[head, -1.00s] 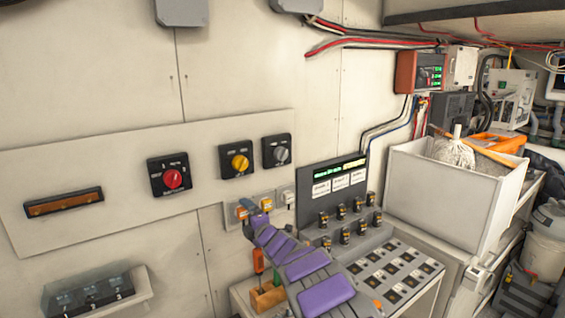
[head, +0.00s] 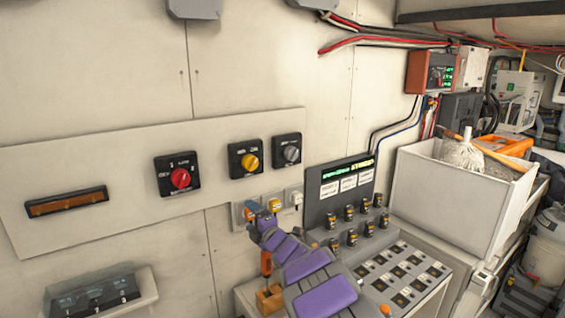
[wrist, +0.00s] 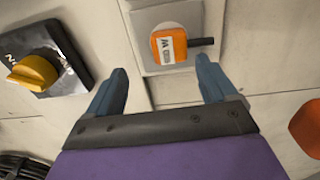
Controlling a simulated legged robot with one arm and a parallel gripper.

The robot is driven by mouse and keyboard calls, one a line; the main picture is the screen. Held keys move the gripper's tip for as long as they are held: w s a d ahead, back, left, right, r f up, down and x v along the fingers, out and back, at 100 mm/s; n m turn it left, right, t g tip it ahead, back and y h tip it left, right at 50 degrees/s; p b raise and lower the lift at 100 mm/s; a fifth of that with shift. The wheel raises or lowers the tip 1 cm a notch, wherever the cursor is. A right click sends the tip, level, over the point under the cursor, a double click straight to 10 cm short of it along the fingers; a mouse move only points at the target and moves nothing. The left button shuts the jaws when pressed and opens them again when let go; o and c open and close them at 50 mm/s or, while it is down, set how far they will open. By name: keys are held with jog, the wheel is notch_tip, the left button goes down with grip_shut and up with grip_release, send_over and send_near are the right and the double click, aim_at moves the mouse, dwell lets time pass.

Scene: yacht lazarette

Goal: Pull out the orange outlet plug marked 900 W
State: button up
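The orange plug (wrist: 167,47) sits in a pale outlet plate (wrist: 145,22) in the wrist view. Its white label shows a W, but the number is too small to read. A dark stub sticks out of its right side. My gripper (wrist: 161,66) is open, with one blue finger either side of and just below the plug. I see no contact. In the head view my gripper (head: 256,214) is at the left end of the outlet row and partly hides the orange plug there. A yellow plug (head: 275,205) and a white plug (head: 296,199) sit to its right.
Above the outlets are red (head: 180,178), yellow (head: 250,162) and grey (head: 291,154) rotary switches. A display panel (head: 340,190) and a console with several small breakers stand to the right. A screwdriver (head: 266,263) stands in a wooden block (head: 269,299) below my gripper.

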jog(key=w+d+p+v, duration=0.1)
jog(key=p+v, duration=0.1)
jog(key=v, duration=1.4)
jog(key=shift+d+f+h, duration=0.3)
jog(key=shift+d+f, duration=0.1)
jog(key=shift+d, duration=0.1)
jog(key=shift+o, duration=1.4)
jog(key=shift+a, duration=0.55)
jog(key=w+a+n+b, duration=0.1)
jog(key=w+n, duration=0.1)
jog(key=n, duration=0.3)
jog(key=w+a+n+b, duration=0.1)
jog(key=w+a+n, duration=0.1)
jog(key=n, duration=0.4)
jog(key=w+a+n+b, duration=0.1)
jog(key=w+a+n, duration=0.1)
jog(key=n, duration=0.4)
jog(key=shift+w+a+f+b, duration=0.15)
jog(key=shift+w+b, duration=0.15)
jog(key=shift+w, duration=0.55)
jog(key=shift+w+n, duration=0.1)
jog(key=shift+n, duration=0.2)
